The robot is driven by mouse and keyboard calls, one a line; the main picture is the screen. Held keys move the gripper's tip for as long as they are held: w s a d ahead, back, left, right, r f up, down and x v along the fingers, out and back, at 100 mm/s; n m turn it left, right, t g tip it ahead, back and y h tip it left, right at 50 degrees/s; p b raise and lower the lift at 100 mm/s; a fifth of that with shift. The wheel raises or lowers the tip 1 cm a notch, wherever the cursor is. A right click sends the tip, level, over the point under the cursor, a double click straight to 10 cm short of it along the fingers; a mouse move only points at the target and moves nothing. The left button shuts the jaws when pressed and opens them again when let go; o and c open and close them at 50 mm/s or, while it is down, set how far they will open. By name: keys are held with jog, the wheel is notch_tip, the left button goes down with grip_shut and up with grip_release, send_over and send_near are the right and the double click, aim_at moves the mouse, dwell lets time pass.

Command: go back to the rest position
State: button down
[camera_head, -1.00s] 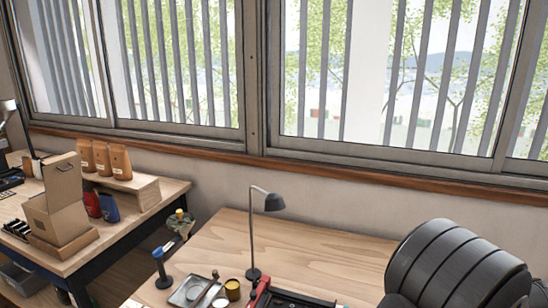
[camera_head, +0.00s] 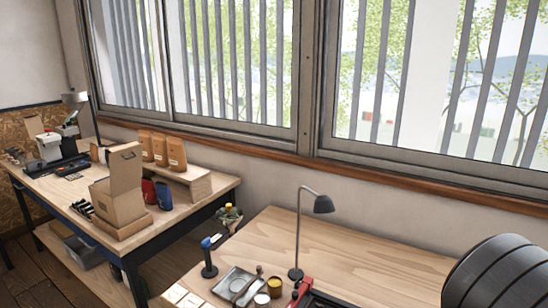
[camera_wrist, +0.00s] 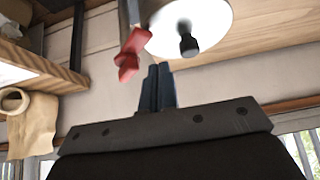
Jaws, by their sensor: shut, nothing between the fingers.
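My gripper (camera_wrist: 160,72) shows in the wrist view, its two dark blue fingers closed together with nothing between them. A red part (camera_wrist: 132,52) on a grey bar shows just beyond and left of the fingertips; I cannot tell if it is near them. My gripper is not in the head view.
A wooden table (camera_head: 380,262) holds a desk lamp (camera_head: 322,204), a metal tray (camera_head: 236,284) and a yellow-topped tin (camera_head: 274,285). A left bench (camera_head: 50,190) holds an open cardboard box (camera_head: 122,196) and brown bags (camera_head: 160,150). A dark ribbed shape (camera_head: 497,275) fills the lower right.

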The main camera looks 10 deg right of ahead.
jog(key=shift+f, duration=1.6)
jog(key=shift+s+d+r+m, duration=0.1)
jog(key=shift+s+r+m, duration=0.15)
jog(key=shift+r+m, duration=0.45)
jog(key=s+r+m+g, duration=0.4)
jog(key=r, duration=0.4)
notch_tip(320, 180, down, 7)
jog(key=shift+d+m, duration=0.15)
jog(key=shift+m, duration=0.15)
jog(key=shift+w, duration=0.1)
dwell(0.7)
